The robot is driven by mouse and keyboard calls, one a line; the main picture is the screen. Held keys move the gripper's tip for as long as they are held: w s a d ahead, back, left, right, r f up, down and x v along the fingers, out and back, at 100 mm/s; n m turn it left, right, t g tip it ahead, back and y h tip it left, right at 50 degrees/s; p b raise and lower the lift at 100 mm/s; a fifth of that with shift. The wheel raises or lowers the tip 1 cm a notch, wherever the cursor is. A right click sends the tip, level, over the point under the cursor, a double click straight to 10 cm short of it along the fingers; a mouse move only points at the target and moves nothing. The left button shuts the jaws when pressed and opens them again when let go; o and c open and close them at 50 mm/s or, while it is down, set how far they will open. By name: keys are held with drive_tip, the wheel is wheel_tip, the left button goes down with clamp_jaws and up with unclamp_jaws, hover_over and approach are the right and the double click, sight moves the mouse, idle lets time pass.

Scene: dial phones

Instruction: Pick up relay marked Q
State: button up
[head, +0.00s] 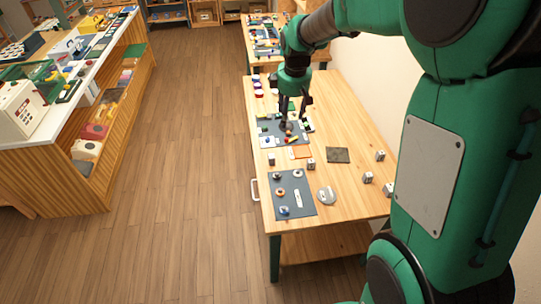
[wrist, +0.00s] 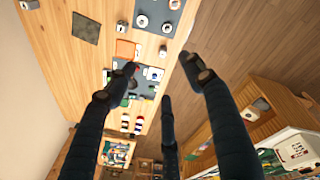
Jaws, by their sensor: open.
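Several small grey-white cube-like blocks with dark marks stand on the wooden table (head: 345,120). One is near the left edge (head: 271,159), one near the middle (head: 311,163), and others at the right (head: 368,177). Their marks are too small to read, so I cannot tell which thing is the relay marked Q. My gripper (head: 294,110) is open above the dark mat with small coloured parts (head: 266,125). In the wrist view my gripper's dark fingers (wrist: 158,64) are spread with nothing between them. One block (wrist: 163,51) shows near the table edge there.
A nearer dark mat (head: 308,208) holds several round parts, with a silver disc (head: 327,195) beside it. A dark square (head: 337,155) lies flat on the table. A loaded shelf unit (head: 120,105) stands left across the clear wooden floor (head: 190,150). A wall borders the table's right side.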

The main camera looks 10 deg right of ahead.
drive_tip(key=w+a+f+n+g+p, duration=0.1)
drive_tip(key=w+a+f+n+p, duration=0.15)
drive_tip(key=w+f, duration=0.75)
drive_tip(key=n+g+p, duration=0.1)
drive_tip(key=n, duration=0.3)
hover_over(272, 156)
wheel_tip(272, 156, down, 14)
drive_tip(key=f, duration=0.1)
drive_tip(key=shift+w+d+r, duration=0.15)
drive_tip(key=shift+w+r, duration=0.05)
drive_tip(key=shift+r, duration=0.05)
drive_tip(key=shift+f, duration=0.1)
drive_tip(key=shift+f, duration=4.2)
drive_tip(key=shift+f, duration=0.15)
drive_tip(key=shift+s+f, duration=0.1)
drive_tip(key=shift+f, duration=2.35)
